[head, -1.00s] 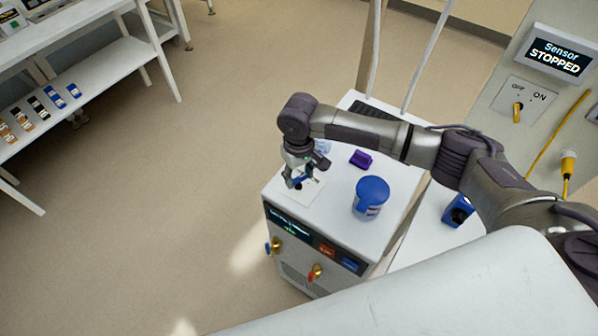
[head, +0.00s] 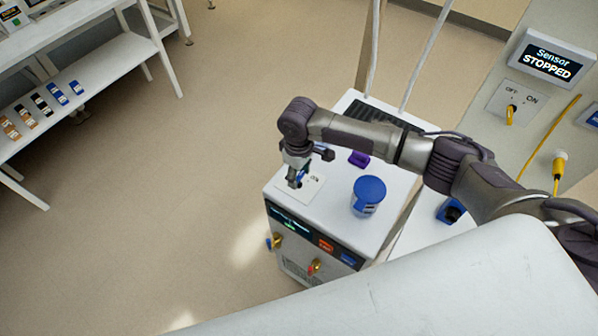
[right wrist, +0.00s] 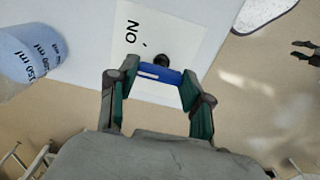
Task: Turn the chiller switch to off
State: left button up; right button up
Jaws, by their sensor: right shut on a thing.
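The chiller (head: 327,222) is a white box with a dark front panel, standing in the middle of the head view. A pale switch plate (head: 315,186) lies on its top, near the left corner. My right gripper (head: 296,181) reaches down to this plate from above. In the right wrist view, my right gripper (right wrist: 158,80) is shut on the blue switch handle (right wrist: 158,72), with a finger at each end. A dark round knob (right wrist: 162,60) shows just beyond the handle. The word ON shows on the plate (right wrist: 133,52). The OFF mark is hidden there. My left gripper is out of view.
A blue-lidded jar (head: 368,195) and a purple block (head: 359,159) stand on the chiller top, close to my right arm. Brass valves (head: 275,242) stick out from the chiller front. A panel with a STOPPED display (head: 547,60) is at right. Open floor lies left.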

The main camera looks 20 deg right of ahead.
aim_at(299, 176)
jog(key=o, duration=1.2)
jog(key=shift+c, duration=0.2)
notch_tip(299, 176, up, 12)
